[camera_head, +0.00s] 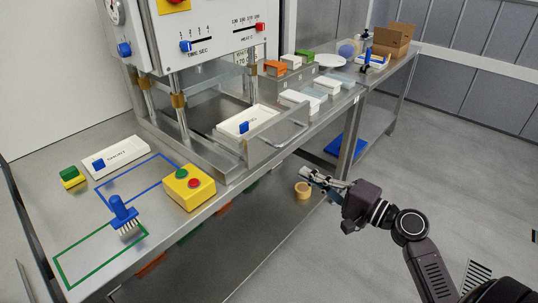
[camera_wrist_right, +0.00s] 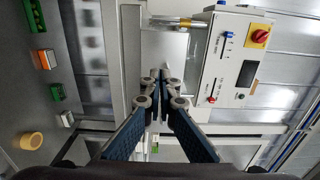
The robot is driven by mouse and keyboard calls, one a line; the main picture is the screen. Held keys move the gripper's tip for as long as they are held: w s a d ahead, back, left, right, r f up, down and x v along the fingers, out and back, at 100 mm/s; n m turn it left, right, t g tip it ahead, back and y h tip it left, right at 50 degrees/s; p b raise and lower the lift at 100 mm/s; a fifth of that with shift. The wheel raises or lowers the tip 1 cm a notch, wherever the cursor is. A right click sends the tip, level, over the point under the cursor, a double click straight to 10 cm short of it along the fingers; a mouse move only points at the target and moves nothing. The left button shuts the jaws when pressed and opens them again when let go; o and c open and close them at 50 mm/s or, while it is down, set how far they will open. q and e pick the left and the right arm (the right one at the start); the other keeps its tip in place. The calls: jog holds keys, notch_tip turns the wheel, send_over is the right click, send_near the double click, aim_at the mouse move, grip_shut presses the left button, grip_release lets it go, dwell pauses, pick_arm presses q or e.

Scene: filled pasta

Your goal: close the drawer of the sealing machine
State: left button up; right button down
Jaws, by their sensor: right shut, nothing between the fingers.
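The sealing machine (camera_head: 215,35) stands at the back of the steel table, and its control panel also shows sideways in the right wrist view (camera_wrist_right: 225,65). Its drawer (camera_head: 268,150) is pulled out toward the front, with a bar handle (camera_head: 297,133) on its front. A white tray (camera_head: 262,113) with a blue piece lies in the drawer. My right gripper (camera_head: 305,174) is in front of the table edge, below the handle in the picture and apart from it. Its fingers are together and empty in the right wrist view (camera_wrist_right: 160,77). My left gripper is not in view.
A yellow button box (camera_head: 188,187), a blue brush (camera_head: 123,215) and a white tray (camera_head: 115,157) are on the table left of the drawer. Several small containers (camera_head: 327,85) stand to the right. A tan round piece (camera_head: 303,189) is below, near my right gripper.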

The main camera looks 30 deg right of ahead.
aim_at(261, 151)
jog(key=p+x, duration=0.3)
jog(key=x, duration=0.9)
jog(key=shift+w+p, duration=0.15)
jog(key=shift+p, duration=0.2)
jog(key=shift+w+a+f, duration=0.15)
jog(key=shift+w, duration=0.4)
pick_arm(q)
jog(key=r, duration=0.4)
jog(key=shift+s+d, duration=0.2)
